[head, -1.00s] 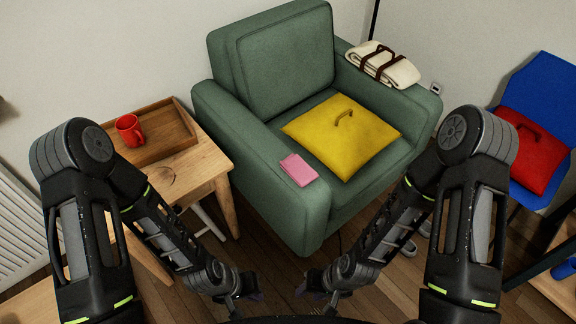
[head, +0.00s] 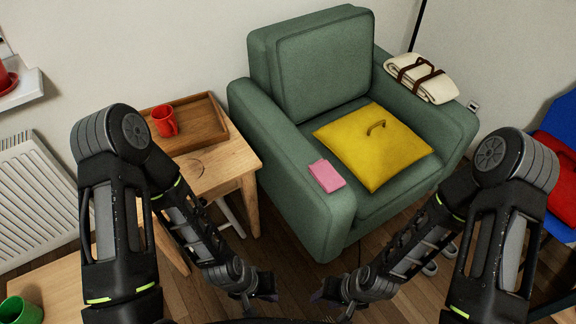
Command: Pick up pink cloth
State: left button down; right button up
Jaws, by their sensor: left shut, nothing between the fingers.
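The pink cloth (head: 326,176) is a small folded rectangle. It lies on the left armrest of the green armchair (head: 300,75), near its front end. My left gripper (head: 262,301) is low in the picture, in front of the chair and well apart from the cloth; it is shut and empty. My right gripper (head: 325,297) is also low, to the right of the left one and apart from the cloth. Its fingers are small and dark, and I cannot tell whether they are open.
A yellow cushion (head: 372,150) lies on the chair seat. A cream blanket (head: 420,76) lies on the other armrest. A wooden side table (head: 232,161) with a tray (head: 212,128) and red mug (head: 164,121) stands left of the chair. A blue chair with a red cushion (head: 557,155) is at right.

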aim_at(325, 174)
jog(key=u, duration=1.65)
jog(key=k+l+u, duration=0.25)
jog(key=k+l, duration=0.85)
